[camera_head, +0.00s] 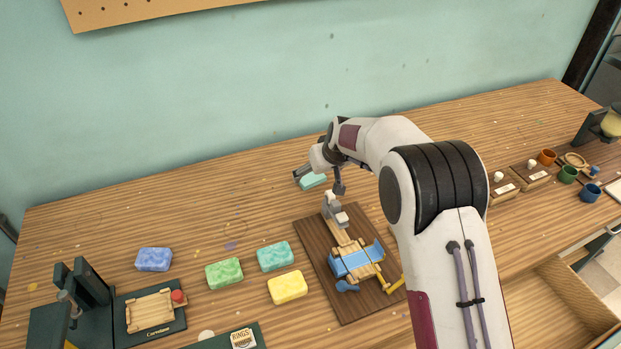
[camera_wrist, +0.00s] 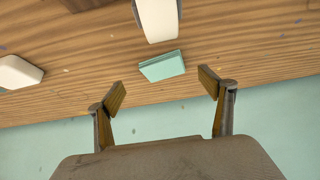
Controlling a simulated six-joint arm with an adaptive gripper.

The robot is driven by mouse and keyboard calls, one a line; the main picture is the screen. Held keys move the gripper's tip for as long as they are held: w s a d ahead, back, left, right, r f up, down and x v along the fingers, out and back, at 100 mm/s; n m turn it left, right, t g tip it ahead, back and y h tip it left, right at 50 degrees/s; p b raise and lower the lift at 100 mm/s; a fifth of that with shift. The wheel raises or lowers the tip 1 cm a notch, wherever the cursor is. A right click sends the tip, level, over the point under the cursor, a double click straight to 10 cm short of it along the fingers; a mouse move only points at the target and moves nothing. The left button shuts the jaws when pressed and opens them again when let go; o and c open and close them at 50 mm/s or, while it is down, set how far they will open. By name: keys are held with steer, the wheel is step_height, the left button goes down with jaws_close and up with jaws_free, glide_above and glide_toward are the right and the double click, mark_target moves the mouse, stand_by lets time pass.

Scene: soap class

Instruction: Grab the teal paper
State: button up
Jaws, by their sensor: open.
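The teal paper (camera_head: 314,181) is a small flat stack on the wooden table near the back wall. In the head view my gripper (camera_head: 318,186) is at it and covers part of it. In the wrist view the teal paper (camera_wrist: 162,66) lies flat, ahead of the two fingers and roughly centred between them, apart from both. My gripper (camera_wrist: 163,88) is open and empty, with its fingers spread wide.
A brown board with a wooden and blue device (camera_head: 355,262) lies just in front. Soap bars, blue (camera_head: 153,260), green (camera_head: 224,273), teal (camera_head: 275,256) and yellow (camera_head: 288,288), lie left of it. The table left of the paper is mostly clear.

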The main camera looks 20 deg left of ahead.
mark_target(311, 177)
steer(key=shift+a+x, duration=0.25)
steer(key=shift+x, duration=2.05)
steer(key=shift+a, duration=0.1)
steer(key=c, duration=0.9)
